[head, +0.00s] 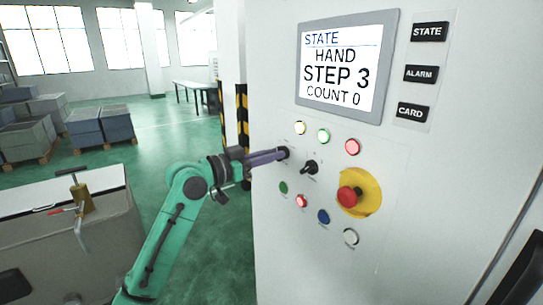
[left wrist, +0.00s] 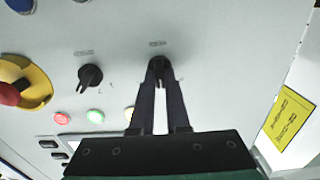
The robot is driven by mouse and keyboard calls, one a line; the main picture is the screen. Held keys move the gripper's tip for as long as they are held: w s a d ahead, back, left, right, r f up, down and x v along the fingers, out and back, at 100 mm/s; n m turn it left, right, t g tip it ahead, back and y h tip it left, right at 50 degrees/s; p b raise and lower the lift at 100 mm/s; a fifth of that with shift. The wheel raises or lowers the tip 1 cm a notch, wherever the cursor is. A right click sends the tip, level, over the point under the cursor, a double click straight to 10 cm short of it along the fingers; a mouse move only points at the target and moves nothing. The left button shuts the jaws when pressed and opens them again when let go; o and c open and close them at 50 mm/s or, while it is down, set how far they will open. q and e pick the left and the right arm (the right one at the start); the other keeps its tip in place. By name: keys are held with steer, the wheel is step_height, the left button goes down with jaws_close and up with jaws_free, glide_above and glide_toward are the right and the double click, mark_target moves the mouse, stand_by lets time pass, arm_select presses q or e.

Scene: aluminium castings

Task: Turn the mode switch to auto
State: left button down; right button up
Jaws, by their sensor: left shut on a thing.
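The control panel (head: 400,215) is a pale cabinet face with two black rotary switches. My left gripper (head: 284,153) is shut on the left one, the black switch knob (left wrist: 158,63), with a dark finger on each side of it. The other black switch (head: 311,167) stands free just to the right; it also shows in the left wrist view (left wrist: 90,76). The small labels by both switches are too small to read, so I cannot tell which is the mode switch. The screen (head: 341,70) reads STATE, HAND, STEP 3, COUNT 0. My right gripper is out of view.
A red emergency button (head: 349,197) on a yellow plate and several coloured buttons and lamps surround the switches. A yellow label (left wrist: 289,119) is on the cabinet's side. A grey bench (head: 75,245) with a clamp stands left. Crates (head: 100,123) are behind on the green floor.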

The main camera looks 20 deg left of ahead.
arm_select(q)
steer(key=shift+s+d+m+b, duration=0.1)
steer(key=shift+m+b, duration=3.05)
steer(key=shift+m, duration=1.25)
steer(key=c, duration=0.9)
jaws_free()
